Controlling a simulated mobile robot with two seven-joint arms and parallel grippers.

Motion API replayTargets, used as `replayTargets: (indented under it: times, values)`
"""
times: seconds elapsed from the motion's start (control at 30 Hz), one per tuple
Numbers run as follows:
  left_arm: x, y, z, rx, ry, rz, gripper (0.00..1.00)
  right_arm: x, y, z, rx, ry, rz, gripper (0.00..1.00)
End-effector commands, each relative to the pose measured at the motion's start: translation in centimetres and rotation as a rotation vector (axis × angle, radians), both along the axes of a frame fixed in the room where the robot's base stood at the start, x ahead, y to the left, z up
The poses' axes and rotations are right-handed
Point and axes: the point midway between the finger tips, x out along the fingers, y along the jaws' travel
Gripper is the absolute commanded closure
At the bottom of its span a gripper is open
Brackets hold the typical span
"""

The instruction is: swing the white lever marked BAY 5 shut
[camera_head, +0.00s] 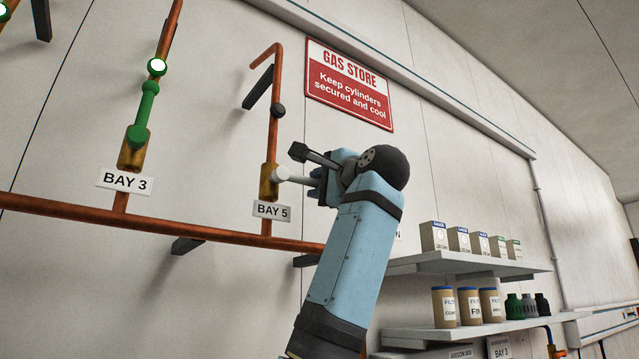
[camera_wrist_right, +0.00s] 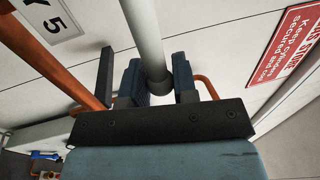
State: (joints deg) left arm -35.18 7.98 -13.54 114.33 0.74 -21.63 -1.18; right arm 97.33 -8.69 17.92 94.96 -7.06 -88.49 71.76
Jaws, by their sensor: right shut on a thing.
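The white lever (camera_head: 297,180) at BAY 5 sticks out from a brass valve (camera_head: 269,182) on a copper riser, just above the label BAY 5 (camera_head: 271,210). It points to the right in the head view, roughly level and across the upright pipe. My right gripper (camera_head: 318,180) comes from the lower right and is shut on the lever's outer part, hiding its end. In the right wrist view the pale lever (camera_wrist_right: 143,35) runs down between the two fingers of the gripper (camera_wrist_right: 158,82). My left gripper is in neither view.
A green lever (camera_head: 145,105) at BAY 3 stands up along its pipe on the left. A horizontal copper pipe (camera_head: 185,229) runs below the valves. A red GAS STORE sign (camera_head: 349,84) hangs above my right arm. Shelves (camera_head: 460,262) with boxes and jars are at the right.

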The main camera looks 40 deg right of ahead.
Motion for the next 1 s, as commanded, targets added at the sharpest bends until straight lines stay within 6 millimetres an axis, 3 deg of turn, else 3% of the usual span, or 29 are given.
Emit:
replayTargets:
  times: [0.47,0.5,0.53,0.87,1.0]
  values:
    - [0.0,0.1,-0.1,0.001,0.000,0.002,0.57,0.0,0.0,-0.2,0.013,0.003,0.000,1.00]
    - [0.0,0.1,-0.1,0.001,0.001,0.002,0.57,0.0,0.0,-0.2,0.013,0.003,0.000,0.64]
    - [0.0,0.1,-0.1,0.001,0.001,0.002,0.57,0.1,0.0,-0.2,0.013,0.003,0.000,0.58]
    - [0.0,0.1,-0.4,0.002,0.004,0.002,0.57,-0.2,0.0,-0.2,0.012,0.000,-0.001,0.58]
    - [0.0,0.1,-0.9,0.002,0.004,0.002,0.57,-1.9,0.0,-0.6,0.012,-0.002,-0.001,0.58]
